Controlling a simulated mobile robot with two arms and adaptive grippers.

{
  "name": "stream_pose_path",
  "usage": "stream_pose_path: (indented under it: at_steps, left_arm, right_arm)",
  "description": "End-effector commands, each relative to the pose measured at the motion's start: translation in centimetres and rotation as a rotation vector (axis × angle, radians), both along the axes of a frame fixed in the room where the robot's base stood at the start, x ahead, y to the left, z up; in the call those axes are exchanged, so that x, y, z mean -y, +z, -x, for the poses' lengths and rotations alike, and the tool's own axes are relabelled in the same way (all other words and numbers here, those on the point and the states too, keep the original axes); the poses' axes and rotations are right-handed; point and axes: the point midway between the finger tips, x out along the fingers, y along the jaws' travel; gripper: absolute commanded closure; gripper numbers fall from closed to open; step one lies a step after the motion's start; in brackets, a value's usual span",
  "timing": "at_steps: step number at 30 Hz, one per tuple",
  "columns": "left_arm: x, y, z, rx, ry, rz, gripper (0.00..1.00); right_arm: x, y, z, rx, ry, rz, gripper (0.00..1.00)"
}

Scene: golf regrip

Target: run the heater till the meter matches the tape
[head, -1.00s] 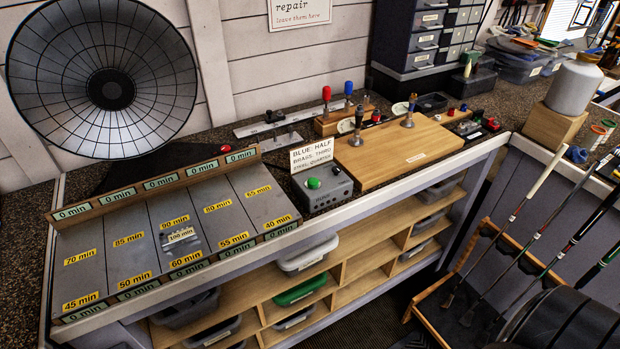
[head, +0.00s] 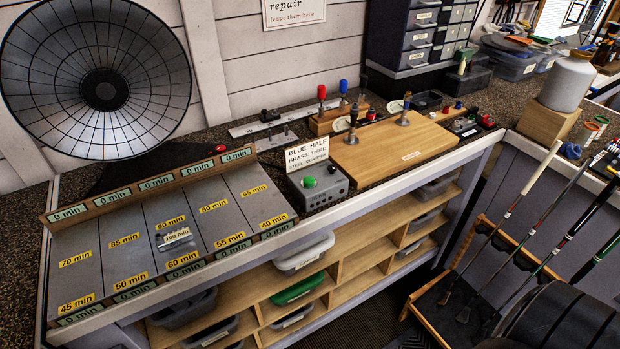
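A large dark dish heater (head: 105,90) stands at the back left, facing the bench. In front is a grey board (head: 120,245) split into several lanes. Yellow tapes mark the lanes, such as 90 min (head: 170,222) and 60 min (head: 182,258). Green meters along the back strip, such as this one (head: 157,184), and the front strip (head: 184,271) read 0 min. A small metallic piece with a white 100 min tag (head: 177,235) lies in the middle lane. A grey box (head: 319,187) with a green button (head: 309,182) sits to the right. Neither gripper is in view.
A card (head: 307,154) reads blue half, brass third, steel quarter. A wooden board (head: 395,140) with upright handled tools lies right of the box. Red and blue handles stand behind it. A white bottle (head: 567,86) on a wood block and a club rack (head: 440,290) are farther right.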

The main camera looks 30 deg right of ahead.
Motion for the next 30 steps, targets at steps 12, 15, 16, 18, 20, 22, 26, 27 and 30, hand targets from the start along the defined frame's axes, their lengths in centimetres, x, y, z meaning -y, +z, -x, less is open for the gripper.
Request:
stream_pose_path:
  at_steps: [12,15,16,18,20,22,26,27,30]
  left_arm:
    - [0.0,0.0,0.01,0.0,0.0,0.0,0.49]
    - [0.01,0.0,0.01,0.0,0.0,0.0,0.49]
    - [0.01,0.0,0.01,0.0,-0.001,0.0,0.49]
    - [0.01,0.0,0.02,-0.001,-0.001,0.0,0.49]
    - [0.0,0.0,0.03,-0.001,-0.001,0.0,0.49]
    - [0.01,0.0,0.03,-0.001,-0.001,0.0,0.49]
    - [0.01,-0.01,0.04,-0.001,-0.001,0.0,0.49]
    - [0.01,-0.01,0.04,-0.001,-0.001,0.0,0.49]
    - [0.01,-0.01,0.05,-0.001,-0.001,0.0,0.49]
  right_arm:
    - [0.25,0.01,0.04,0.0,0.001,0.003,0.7]
    - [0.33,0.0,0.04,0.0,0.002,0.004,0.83]
    - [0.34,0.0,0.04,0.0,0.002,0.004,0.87]
    - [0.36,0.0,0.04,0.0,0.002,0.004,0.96]
    - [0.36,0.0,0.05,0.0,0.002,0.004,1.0]
    - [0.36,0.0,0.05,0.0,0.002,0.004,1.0]
    - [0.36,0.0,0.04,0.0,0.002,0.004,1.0]
    - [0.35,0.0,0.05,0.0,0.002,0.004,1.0]
    - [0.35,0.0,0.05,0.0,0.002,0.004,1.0]
